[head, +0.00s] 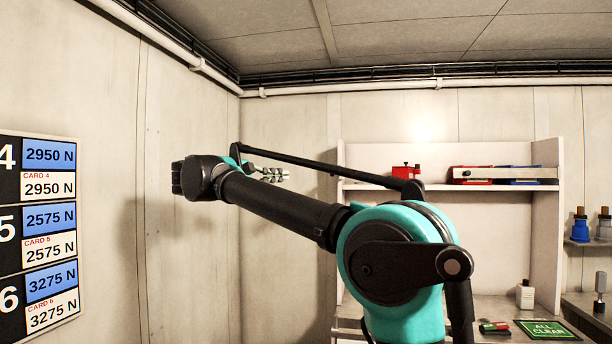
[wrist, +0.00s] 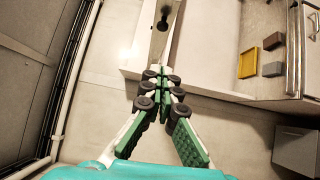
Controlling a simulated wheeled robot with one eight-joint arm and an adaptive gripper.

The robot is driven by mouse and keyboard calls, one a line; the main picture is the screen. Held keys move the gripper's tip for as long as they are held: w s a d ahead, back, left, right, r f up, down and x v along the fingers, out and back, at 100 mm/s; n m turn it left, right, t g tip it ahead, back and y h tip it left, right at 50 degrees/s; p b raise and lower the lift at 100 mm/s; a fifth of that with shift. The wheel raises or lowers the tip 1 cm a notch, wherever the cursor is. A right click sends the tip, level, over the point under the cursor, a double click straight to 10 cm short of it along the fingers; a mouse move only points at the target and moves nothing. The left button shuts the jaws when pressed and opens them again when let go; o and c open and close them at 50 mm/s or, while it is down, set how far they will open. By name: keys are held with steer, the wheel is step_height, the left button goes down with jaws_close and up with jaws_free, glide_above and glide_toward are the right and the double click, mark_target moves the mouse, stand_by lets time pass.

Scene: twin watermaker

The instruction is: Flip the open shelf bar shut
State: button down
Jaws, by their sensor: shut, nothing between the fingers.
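A pale shelf bar (head: 508,172) shows in the head view along the right part of the upper shelf, with red and blue items behind or below it. A red block (head: 403,170) stands on the shelf to its left, with a gap between. My gripper (head: 272,175) is left of the shelf, in front of the wall. In the wrist view my gripper (wrist: 158,76) is shut and empty. A pale strip (wrist: 154,42) with a dark knob (wrist: 163,18) runs up from just beyond the fingertips; it looks like the bar. I cannot tell whether the fingertips touch it.
The wall at left carries a number board (head: 40,230).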

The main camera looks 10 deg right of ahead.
steer(key=shift+a+r, duration=0.1)
steer(key=shift+a, duration=0.05)
steer(key=s+d+x, duration=0.1)
steer(key=s+x, duration=0.1)
steer(key=x, duration=1.1)
steer(key=shift+s+d, duration=0.25)
steer(key=shift+d, duration=0.05)
steer(key=shift+d, duration=0.1)
